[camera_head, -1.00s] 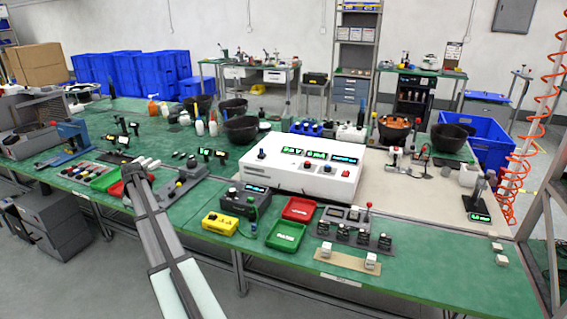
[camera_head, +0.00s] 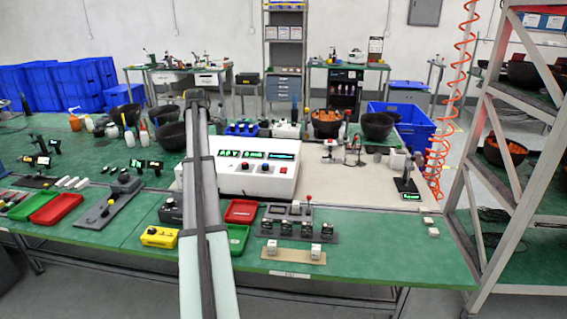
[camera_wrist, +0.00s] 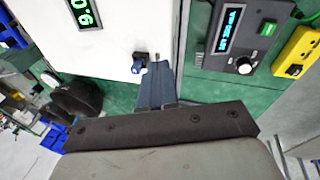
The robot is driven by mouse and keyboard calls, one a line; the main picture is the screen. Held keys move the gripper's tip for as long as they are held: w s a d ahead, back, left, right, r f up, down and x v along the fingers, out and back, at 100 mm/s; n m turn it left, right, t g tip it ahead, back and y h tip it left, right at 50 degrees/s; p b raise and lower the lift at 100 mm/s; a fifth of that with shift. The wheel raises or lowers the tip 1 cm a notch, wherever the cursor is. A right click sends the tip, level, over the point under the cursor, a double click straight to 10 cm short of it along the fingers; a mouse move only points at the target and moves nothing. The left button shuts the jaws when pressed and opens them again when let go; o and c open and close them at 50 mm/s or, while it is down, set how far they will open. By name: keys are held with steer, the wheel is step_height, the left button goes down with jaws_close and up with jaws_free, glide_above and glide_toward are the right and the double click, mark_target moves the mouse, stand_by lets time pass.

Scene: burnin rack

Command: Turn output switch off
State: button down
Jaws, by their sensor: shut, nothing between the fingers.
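The white power supply unit (camera_head: 262,182) stands on the bench behind the green mat's front part, with lit green displays and red and blue knobs on its face. My arm covers its left end in the head view. In the wrist view the white panel (camera_wrist: 120,40) fills the upper left, with a small dark switch with a blue tip (camera_wrist: 139,64) on it. My gripper (camera_wrist: 156,68) is shut and empty, its fingertips close to the right of this switch; I cannot tell if they touch. Whether the switch is on or off is not clear.
A black instrument with a lit display (camera_wrist: 228,32) and a yellow box (camera_wrist: 300,52) lie right in the wrist view. Red tray (camera_head: 241,211), green tray (camera_head: 238,238) and a switch panel (camera_head: 298,230) are near the bench front. A metal rack (camera_head: 478,150) stands at right.

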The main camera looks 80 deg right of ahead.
steer(key=s+d+r+m, duration=0.1)
steer(key=s+d, duration=0.1)
steer(key=s, duration=0.5)
steer(key=s+d+r, duration=0.2)
steer(key=s, duration=0.6)
steer(key=m+g+y, duration=0.1)
steer(key=g, duration=0.1)
glide_toward(284, 168)
steer(key=f, duration=0.3)
steer(key=d+f, duration=0.1)
steer(key=f, duration=0.2)
steer(key=shift+s+d+f, duration=0.2)
steer(key=shift+f, duration=0.1)
